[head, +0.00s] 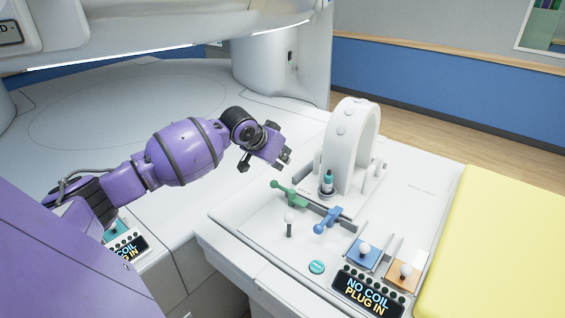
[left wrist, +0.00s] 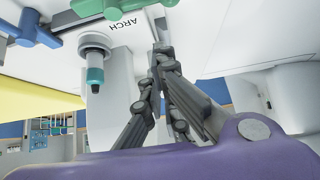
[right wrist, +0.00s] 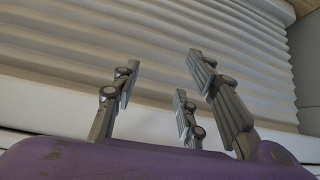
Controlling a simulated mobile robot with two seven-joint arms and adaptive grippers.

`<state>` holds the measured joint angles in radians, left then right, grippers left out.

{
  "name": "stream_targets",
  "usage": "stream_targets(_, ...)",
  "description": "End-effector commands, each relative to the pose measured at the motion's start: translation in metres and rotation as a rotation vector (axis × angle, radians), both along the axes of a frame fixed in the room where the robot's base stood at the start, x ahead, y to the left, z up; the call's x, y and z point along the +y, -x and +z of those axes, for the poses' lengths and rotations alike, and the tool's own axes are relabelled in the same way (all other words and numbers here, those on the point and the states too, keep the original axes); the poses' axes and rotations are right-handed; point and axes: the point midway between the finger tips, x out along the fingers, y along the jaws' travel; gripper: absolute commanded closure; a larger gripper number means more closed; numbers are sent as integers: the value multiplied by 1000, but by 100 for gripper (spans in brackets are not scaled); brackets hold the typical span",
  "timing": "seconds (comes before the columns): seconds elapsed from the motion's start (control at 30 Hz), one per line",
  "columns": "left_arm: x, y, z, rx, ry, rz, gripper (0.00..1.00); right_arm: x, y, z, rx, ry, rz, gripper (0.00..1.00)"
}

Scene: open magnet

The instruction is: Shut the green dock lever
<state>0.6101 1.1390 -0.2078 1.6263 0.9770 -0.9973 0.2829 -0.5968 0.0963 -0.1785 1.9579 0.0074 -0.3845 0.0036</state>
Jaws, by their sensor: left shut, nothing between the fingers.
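The green dock lever (head: 288,193) sits on the white panel, left of the white arch coil. In the left wrist view a green lever part (left wrist: 98,8) shows at the top edge. My left gripper (head: 284,157) is above and behind the lever in the head view, apart from it. In the left wrist view the left gripper (left wrist: 162,50) has its fingers together with nothing between them. My right gripper (right wrist: 160,78) has spread fingers, is empty, and faces a pale ribbed surface; it is out of the head view.
A blue lever (head: 328,219) stands right of the green one, with a white-knobbed stick (head: 289,220) near it. The arch coil (head: 350,145) and a teal-tipped plug (head: 327,182) stand behind. A display (head: 366,292) reads "NO COIL PLUG IN". A yellow pad (head: 500,245) is at right.

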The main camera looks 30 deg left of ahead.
Motion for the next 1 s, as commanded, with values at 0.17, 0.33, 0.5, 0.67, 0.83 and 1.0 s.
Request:
stream_targets(0.17, -3, -26, -30, 3, 4, 0, 100, 1, -7, 0, -14, -1, 0, 60)
stream_targets(0.33, -5, -47, -53, 2, 3, 0, 100, 0, -5, -3, -10, -1, -10, 60)
stream_targets(0.5, -2, -35, -54, -3, -2, -1, 100, 0, -11, 7, -25, -6, -19, 60)
stream_targets(0.67, -1, -20, -57, -4, 0, -1, 100, 5, -15, 13, -32, -14, -15, 60)
stream_targets(0.83, -1, -12, -61, -2, -1, -1, 100, 8, -7, 8, -13, -18, -7, 60)
stream_targets(1.0, -1, -12, -63, 0, 0, -1, 100, 4, 0, 5, -1, -9, 0, 60)
